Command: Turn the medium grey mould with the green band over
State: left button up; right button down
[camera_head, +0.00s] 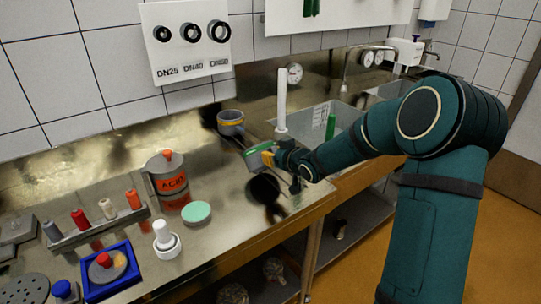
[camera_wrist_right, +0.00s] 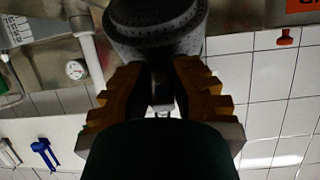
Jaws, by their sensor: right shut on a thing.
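My right gripper (camera_head: 268,157) is over the counter, beyond the white jar. In the right wrist view its orange fingers (camera_wrist_right: 157,90) are shut on a dark grey perforated mould (camera_wrist_right: 155,28). In the head view a green strip (camera_head: 259,147) shows right at the fingers and looks like the band of this held mould. Most of the mould's body is hard to make out there, so I cannot tell which way its mouth faces. The wrist view is upside down, with the wall tiles low in the picture. My left gripper is out of view.
A grey mould with a yellow band (camera_head: 231,122) stands close behind the grip. A jug marked ACID (camera_head: 168,182), a mint-green disc (camera_head: 197,212) and a white jar (camera_head: 166,243) stand to the left. A clear basin (camera_head: 345,113) is at the right.

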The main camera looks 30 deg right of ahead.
dwell(0.4)
jog(key=c, duration=1)
grip_release()
jog(key=shift+o, duration=0.2)
jog(key=s, duration=0.7)
jog(key=shift+d, duration=0.3)
jog(key=shift+r, duration=0.15)
notch_tip(320, 180, up, 6)
jog(key=p, duration=0.5)
